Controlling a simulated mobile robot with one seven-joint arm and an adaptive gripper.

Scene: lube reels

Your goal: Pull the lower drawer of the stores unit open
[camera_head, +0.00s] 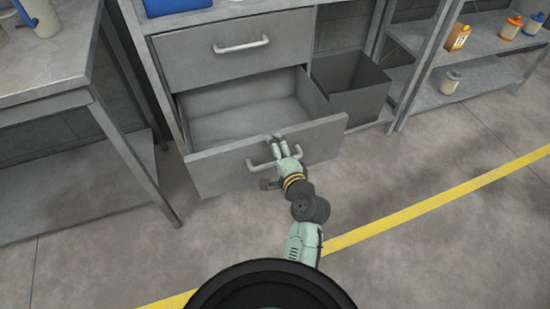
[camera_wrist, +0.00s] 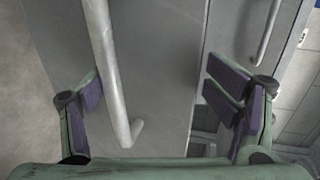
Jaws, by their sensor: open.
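The lower drawer (camera_head: 262,152) of the grey stores unit (camera_head: 170,100) stands pulled out, and its inside looks empty. Its bar handle (camera_head: 262,163) is on the front panel, partly behind my gripper (camera_head: 279,143). In the wrist view the handle (camera_wrist: 108,70) runs between my gripper's open fingers (camera_wrist: 160,98), nearer the left finger. The purple pads are spread wide and are not closed on the bar. The upper drawer (camera_head: 235,50) is shut, with its own handle (camera_head: 241,46).
A grey open bin (camera_head: 348,90) stands right of the drawer. A metal table (camera_head: 50,60) is at the left. Shelves (camera_head: 480,75) at the right hold several small containers. The floor (camera_head: 420,170) in front is clear, with a yellow line (camera_head: 440,200).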

